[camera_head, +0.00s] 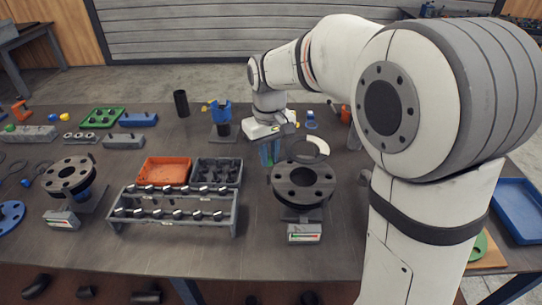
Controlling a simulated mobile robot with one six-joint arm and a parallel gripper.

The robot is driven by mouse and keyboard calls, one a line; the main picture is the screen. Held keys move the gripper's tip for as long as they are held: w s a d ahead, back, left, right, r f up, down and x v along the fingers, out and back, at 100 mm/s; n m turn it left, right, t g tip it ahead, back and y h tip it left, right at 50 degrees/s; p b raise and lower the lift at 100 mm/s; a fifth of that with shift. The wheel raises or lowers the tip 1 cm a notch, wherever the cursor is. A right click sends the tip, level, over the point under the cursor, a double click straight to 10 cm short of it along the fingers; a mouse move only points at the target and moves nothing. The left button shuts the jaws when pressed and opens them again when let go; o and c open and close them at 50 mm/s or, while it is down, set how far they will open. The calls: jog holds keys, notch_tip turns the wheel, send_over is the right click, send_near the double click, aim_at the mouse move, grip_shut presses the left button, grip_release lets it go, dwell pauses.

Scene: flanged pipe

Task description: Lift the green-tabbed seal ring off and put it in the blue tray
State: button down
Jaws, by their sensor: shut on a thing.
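My gripper (269,158) points down at the left of the dark flanged pipe (303,187) in the middle of the table. It is shut, with green-blue showing at its fingertips. The blue tray (516,222) lies at the far right, partly hidden by my arm and cut off by the picture edge.
A grey rack of bolts (175,240), an orange bin (165,172) and a dark bin (217,175) stand left of the flange. Another dark flange (68,173) stands farther left. A small blue-capped item (311,121) stands behind. My arm hides much of the table's right.

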jog(key=shift+r, duration=0.1)
jog(key=shift+r+p, duration=1.95)
jog(key=shift+r, duration=0.45)
